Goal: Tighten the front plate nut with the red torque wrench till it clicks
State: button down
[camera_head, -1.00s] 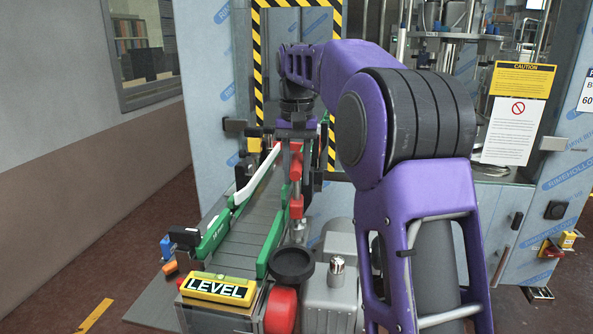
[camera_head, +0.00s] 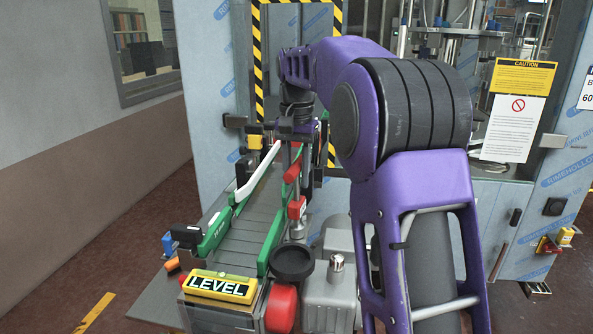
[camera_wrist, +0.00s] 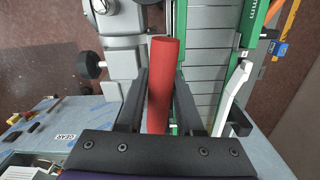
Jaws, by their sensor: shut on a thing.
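The red torque wrench (camera_wrist: 165,60) shows in the wrist view as a red cylindrical handle between the two dark fingers of my gripper (camera_wrist: 160,78). My gripper (camera_head: 296,135) is shut on this handle. In the head view a red length of the wrench (camera_head: 291,173) shows below my gripper, leaning slightly. A red block (camera_head: 297,208) sits just below it on a metal post beside the conveyor; I cannot tell whether it belongs to the wrench. The front plate nut and the wrench's working end cannot be made out.
The grey slatted conveyor (camera_head: 243,235) with green side rails runs left of the wrench. A yellow LEVEL block (camera_head: 220,287), a black round knob (camera_head: 292,263) and a grey motor housing (camera_head: 331,295) stand at the front. A film-wrapped cabinet (camera_head: 213,90) stands behind.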

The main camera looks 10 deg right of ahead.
jog(key=shift+m, duration=0.3)
jog(key=shift+r+m, duration=0.1)
jog(key=shift+m, duration=1.3)
jog(key=shift+m, duration=1.6)
